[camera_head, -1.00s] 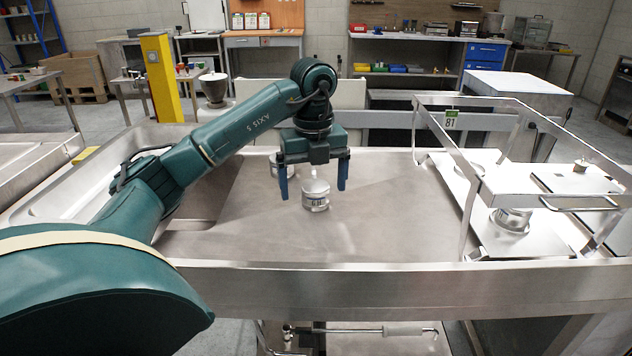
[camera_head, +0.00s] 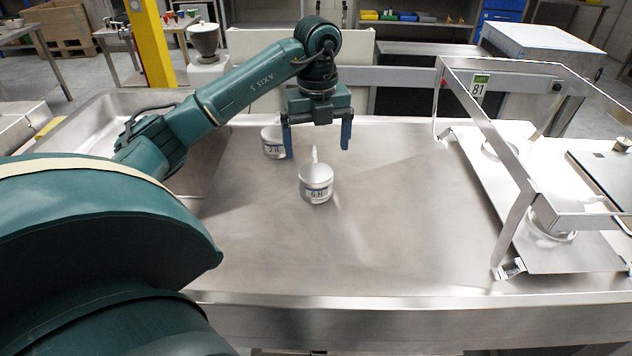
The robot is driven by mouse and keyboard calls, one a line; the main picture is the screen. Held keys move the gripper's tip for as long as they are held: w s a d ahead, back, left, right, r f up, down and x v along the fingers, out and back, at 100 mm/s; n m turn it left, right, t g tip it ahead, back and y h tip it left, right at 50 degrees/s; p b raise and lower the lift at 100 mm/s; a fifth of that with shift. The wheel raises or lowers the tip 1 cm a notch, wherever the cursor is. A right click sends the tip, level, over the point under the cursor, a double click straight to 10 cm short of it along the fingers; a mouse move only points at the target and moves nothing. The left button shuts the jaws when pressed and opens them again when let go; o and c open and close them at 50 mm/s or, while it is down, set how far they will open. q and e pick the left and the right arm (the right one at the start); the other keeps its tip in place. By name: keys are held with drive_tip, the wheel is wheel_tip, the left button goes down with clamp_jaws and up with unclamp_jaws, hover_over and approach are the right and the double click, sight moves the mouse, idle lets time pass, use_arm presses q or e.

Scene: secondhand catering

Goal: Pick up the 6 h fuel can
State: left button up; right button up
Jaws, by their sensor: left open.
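The 6 h fuel can (camera_head: 316,186) is a small silver can with a pale label reading "6H". It stands upright on the metal counter (camera_head: 390,235), near the middle of the picture. A similar can labelled "2 H" (camera_head: 272,143) stands behind it to the left, partly hidden by a finger. My left gripper (camera_head: 318,152) is open and empty, with its two blue fingers pointing down. It hangs above and behind the 6 h can in the picture, apart from it. My right gripper is not in view.
A sunken basin (camera_head: 85,125) lies at the left. The counter's middle and front are clear.

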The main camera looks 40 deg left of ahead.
sight(316, 172)
use_arm(q)
wheel_tip(316, 172, down, 9)
drive_tip(key=shift+a+f+p, duration=0.1)
drive_tip(key=shift+p, duration=0.5)
drive_tip(key=c, duration=1.2)
